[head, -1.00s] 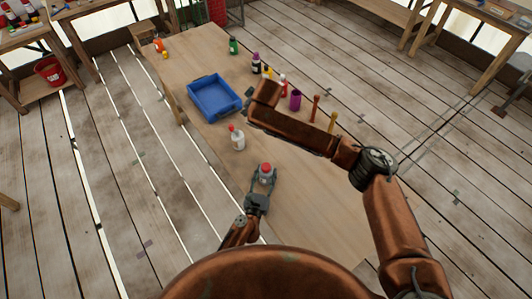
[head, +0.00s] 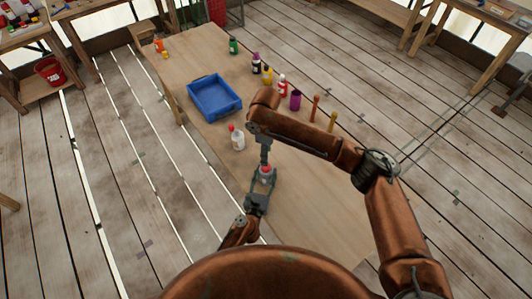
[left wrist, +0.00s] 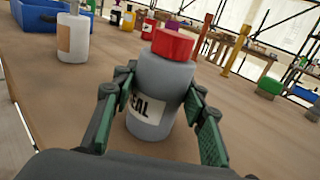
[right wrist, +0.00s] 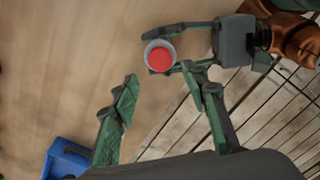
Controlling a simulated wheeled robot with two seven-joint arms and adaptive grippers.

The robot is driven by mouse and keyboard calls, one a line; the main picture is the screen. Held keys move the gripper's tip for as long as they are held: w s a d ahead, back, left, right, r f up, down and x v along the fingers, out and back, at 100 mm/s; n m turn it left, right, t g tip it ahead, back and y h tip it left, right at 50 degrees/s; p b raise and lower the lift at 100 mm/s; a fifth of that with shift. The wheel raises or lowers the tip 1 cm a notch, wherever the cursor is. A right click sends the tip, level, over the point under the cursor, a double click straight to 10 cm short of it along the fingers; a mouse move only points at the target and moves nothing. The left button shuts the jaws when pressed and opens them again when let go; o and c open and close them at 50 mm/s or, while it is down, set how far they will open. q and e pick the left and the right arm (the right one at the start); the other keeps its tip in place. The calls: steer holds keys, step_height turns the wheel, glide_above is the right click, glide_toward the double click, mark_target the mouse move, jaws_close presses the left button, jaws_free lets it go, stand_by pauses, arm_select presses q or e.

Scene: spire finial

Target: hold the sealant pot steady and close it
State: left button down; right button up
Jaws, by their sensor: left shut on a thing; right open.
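The sealant pot (left wrist: 160,90) is a grey bottle with a white label reading "EAL" in part. It stands upright on the table, and a red cap (left wrist: 173,43) sits on its top. Whether the cap is tight I cannot tell. My left gripper (head: 265,178) is shut on the pot's body, one finger on each side in the left wrist view. My right gripper (head: 265,158) points down just above the pot and is open. In the right wrist view the red cap (right wrist: 160,58) lies beyond and between its spread fingers, apart from them.
A white bottle with a red tip (head: 237,138) stands close behind the pot. A blue tray (head: 238,109) is farther back. Several bottles and a purple cup (head: 295,100) line the table's right side. The table (head: 310,205) is bare at the front right.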

steer(key=shift+f, duration=4)
steer(key=shift+c, duration=0.7)
jaws_close()
steer(key=shift+o, duration=1.5)
jaws_free()
steer(key=shift+r, duration=0.1)
step_height(320, 180, up, 12)
